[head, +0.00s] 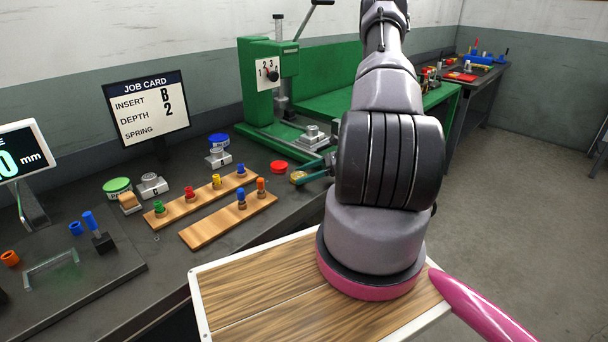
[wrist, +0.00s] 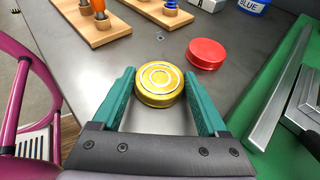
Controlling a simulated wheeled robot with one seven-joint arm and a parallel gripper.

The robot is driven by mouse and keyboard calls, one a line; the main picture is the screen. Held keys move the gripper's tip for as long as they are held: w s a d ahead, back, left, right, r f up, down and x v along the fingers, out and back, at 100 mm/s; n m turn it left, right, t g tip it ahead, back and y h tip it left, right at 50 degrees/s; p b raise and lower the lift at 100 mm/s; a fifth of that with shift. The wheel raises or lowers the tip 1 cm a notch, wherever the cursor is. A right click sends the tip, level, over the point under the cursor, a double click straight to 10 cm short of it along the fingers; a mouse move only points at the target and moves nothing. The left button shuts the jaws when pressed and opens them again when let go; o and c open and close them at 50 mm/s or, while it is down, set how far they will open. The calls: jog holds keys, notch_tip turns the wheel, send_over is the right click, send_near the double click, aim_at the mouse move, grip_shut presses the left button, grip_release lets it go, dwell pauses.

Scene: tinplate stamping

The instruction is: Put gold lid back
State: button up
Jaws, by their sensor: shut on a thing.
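The gold lid (wrist: 159,82) is a round, shallow yellow tin with ringed markings on top, and it lies between the teal fingers of my gripper (wrist: 160,76) in the wrist view. My gripper is shut on it, one finger on each side. In the head view the gold lid (head: 298,177) shows at the bench's front edge, partly hidden by my gripper (head: 308,174). The lid is at or very near the bench top; I cannot tell if it touches.
A red lid (wrist: 206,54) lies close beyond the gold one. The green press (head: 265,85) stands behind. A job card (head: 146,108) reads B, 2.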

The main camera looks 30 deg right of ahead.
jog(key=o, duration=1.4)
jog(key=shift+c, duration=0.2)
jog(key=shift+r, duration=0.1)
jog(key=v, duration=1.2)
jog(key=a+r+n+g+h, duration=0.2)
jog(key=a+r+n, duration=0.35)
jog(key=r, duration=0.55)
jog(key=a+r+n+g+h, duration=0.2)
jog(key=a+r+n, duration=0.2)
jog(key=a+r, duration=0.5)
jog(key=s+a+r+n+t+h, duration=0.2)
jog(key=s+a+r+n+h, duration=0.1)
jog(key=s+r, duration=0.4)
jog(key=s+a+r+n+t+h, duration=0.3)
jog(key=s+a+r+n, duration=0.3)
jog(key=r, duration=0.6)
jog(key=shift+s+a+r+t, duration=0.25)
jog(key=shift+s+a, duration=0.25)
jog(key=shift+s, duration=0.75)
